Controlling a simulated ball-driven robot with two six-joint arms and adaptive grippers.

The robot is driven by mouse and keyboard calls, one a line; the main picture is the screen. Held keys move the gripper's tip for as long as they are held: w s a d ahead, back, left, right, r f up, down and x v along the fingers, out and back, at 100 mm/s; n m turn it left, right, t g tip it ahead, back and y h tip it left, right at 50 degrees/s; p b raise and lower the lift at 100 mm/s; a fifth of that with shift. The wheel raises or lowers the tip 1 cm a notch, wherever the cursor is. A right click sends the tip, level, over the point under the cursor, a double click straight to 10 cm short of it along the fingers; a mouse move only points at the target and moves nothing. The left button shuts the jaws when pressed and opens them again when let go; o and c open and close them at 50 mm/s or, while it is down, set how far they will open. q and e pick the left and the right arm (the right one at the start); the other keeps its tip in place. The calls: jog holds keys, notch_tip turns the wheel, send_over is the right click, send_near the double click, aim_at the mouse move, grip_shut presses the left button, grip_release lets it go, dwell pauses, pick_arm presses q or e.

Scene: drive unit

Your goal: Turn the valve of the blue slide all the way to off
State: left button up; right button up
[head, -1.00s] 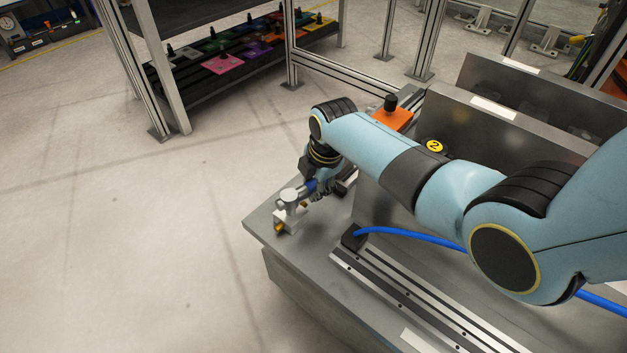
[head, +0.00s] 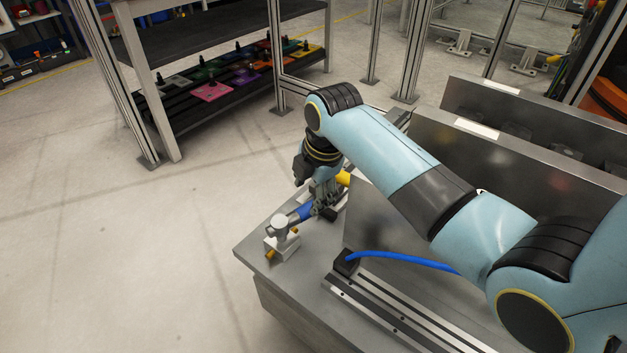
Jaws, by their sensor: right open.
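The valve (head: 283,238) stands near the left front corner of the grey bench, a pale block with a round cap and brass-coloured ports. Its blue handle (head: 302,212) points from the cap toward the back right. My right gripper (head: 322,208) is open at the far end of the handle; I cannot tell if its fingers touch it. The arm's wrist hides part of the area behind. A blue hose (head: 400,257) runs from a black block (head: 345,262) on the bench, beside a rail (head: 385,310). My left gripper is out of view.
A yellow part (head: 343,178) shows just behind my right gripper. Upright metal panels (head: 500,150) stand on the right of the bench. A shelf with coloured plates (head: 212,91) and a frame post (head: 277,60) stand behind. The floor at left is clear.

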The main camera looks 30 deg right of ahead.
jog(key=shift+v, duration=1.75)
jog(key=shift+c, duration=0.4)
